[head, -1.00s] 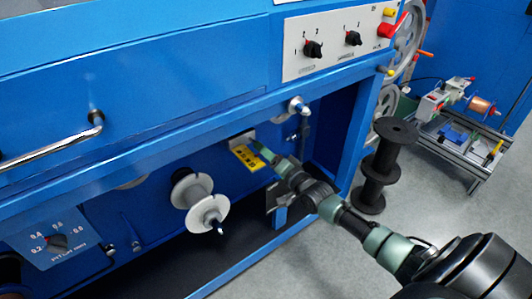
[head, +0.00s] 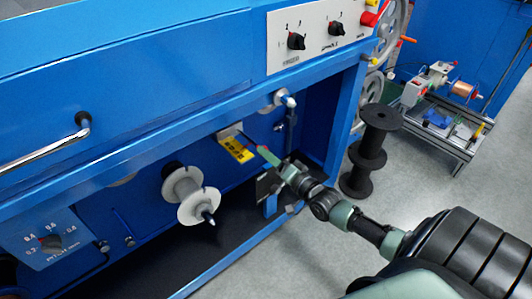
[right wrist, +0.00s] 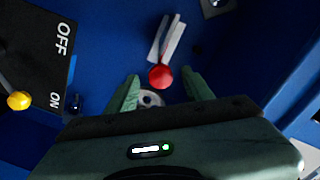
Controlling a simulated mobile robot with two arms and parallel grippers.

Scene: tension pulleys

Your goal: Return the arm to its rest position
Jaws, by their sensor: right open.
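My right arm comes in from the lower right in the head view and reaches into the blue machine's open lower bay. My right gripper (head: 270,158) is small there, just right of a yellow label plate (head: 237,150). In the right wrist view the two green fingers of the gripper (right wrist: 162,88) stand apart. The space between the fingers shows a pale round part (right wrist: 150,98). My left gripper is not in view.
A black OFF/ON plate (right wrist: 38,50) with a yellow-knobbed lever (right wrist: 18,101) is at the left of the wrist view. A white spool (head: 195,205) sticks out left of my arm. Black stacked reels (head: 367,150) stand on the floor behind it. The machine's blue frame surrounds the bay.

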